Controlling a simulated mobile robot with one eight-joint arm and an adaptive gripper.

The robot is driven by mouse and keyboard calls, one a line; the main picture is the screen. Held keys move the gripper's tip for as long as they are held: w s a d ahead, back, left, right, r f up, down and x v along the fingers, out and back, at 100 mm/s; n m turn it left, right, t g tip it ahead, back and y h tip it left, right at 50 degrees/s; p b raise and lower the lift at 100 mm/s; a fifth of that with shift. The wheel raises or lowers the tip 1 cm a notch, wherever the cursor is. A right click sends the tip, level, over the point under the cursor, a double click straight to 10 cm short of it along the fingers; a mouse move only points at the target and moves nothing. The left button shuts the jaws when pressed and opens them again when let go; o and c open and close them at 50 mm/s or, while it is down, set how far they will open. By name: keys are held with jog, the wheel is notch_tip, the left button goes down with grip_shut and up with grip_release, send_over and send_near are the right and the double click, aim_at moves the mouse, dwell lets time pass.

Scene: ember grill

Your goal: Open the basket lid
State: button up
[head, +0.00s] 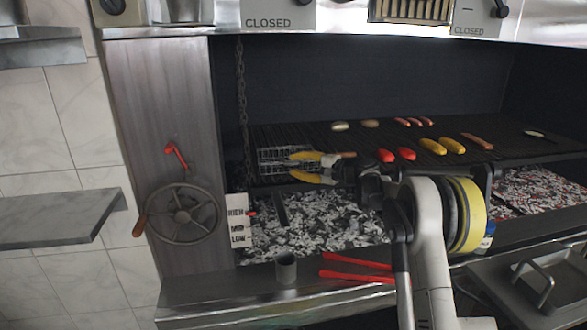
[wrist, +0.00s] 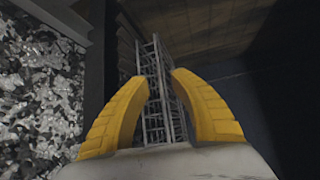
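The wire basket (head: 270,158) is a small metal cage at the left end of the grill, above the ash bed. In the wrist view the basket (wrist: 152,105) shows as a tall wire lattice straight ahead, partly hidden by my fingers. I cannot make out the lid as a separate part or its angle. My gripper (head: 290,167) has two yellow fingers and reaches in from the right, at the basket's right side. In the wrist view my gripper (wrist: 161,77) is open, with the lattice showing in the gap between the fingertips. I cannot tell whether they touch it.
Sausages and corn cobs (head: 442,146) lie on the grate (head: 310,135) to the right. Grey-white embers (head: 335,222) lie below. Red tongs (head: 355,268) and a metal cup (head: 286,268) are on the front ledge. A handwheel (head: 180,214) and a hanging chain (head: 241,100) are at left.

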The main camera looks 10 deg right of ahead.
jog(key=shift+w+a, duration=0.25)
jog(key=shift+w, duration=0.1)
grip_shut()
jog(key=shift+r, duration=0.1)
